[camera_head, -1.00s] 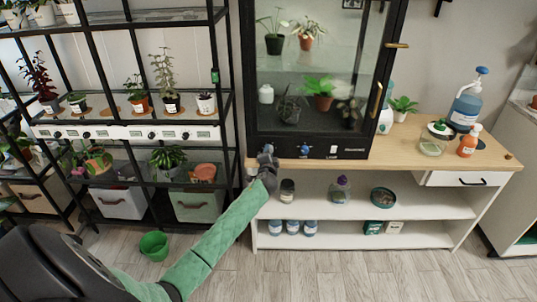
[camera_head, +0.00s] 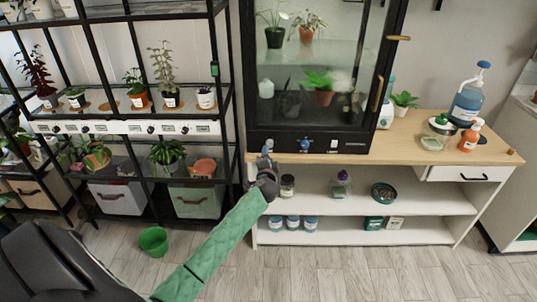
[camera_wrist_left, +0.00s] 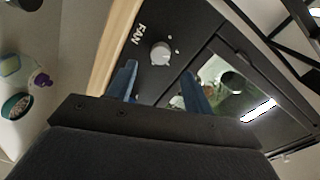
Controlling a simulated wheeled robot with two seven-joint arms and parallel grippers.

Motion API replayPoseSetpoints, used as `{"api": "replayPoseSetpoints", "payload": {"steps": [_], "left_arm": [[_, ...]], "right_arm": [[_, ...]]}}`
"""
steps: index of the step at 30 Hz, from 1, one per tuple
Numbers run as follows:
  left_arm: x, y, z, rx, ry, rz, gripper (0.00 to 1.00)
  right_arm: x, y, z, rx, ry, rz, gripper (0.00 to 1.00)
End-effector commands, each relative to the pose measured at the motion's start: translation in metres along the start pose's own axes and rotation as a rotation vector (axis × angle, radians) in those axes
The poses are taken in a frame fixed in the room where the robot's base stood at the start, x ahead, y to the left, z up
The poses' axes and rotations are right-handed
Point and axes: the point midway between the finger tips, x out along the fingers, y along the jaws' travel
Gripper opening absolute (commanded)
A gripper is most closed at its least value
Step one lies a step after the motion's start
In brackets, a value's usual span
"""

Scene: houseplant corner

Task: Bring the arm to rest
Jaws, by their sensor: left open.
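My left arm in its green sleeve reaches up from the bottom of the head view. My left gripper (camera_head: 266,151) is at the lower left corner of the black glass cabinet, near the front edge of the wooden top. In the left wrist view its two blue fingers (camera_wrist_left: 160,82) stand apart with nothing between them. A pale round knob (camera_wrist_left: 161,53) marked FAN shows beyond the gap between the fingertips, apart from them. My right gripper is in neither view.
The glass cabinet (camera_head: 262,142) holds potted plants and stands on a wooden-topped shelf unit (camera_head: 415,153). A black plant rack (camera_head: 228,120) is at the left. A green bucket (camera_head: 153,241) stands on the floor.

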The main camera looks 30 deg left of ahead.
Motion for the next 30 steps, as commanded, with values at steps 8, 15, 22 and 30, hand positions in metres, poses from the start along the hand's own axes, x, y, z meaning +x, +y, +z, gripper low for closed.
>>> {"api": "replayPoseSetpoints", "payload": {"steps": [8,15,22,30], "left_arm": [[-0.014,0.000,0.000,-0.002,0.000,0.000,0.51],[-0.014,0.000,0.000,-0.001,0.000,0.000,0.51],[-0.013,0.000,0.000,-0.005,0.000,0.000,0.51],[-0.019,0.007,0.029,-0.096,-0.173,0.060,0.51]], "right_arm": [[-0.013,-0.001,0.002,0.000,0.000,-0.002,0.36],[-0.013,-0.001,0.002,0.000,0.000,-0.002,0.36],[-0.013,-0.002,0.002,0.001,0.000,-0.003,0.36],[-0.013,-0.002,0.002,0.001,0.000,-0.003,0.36]]}}
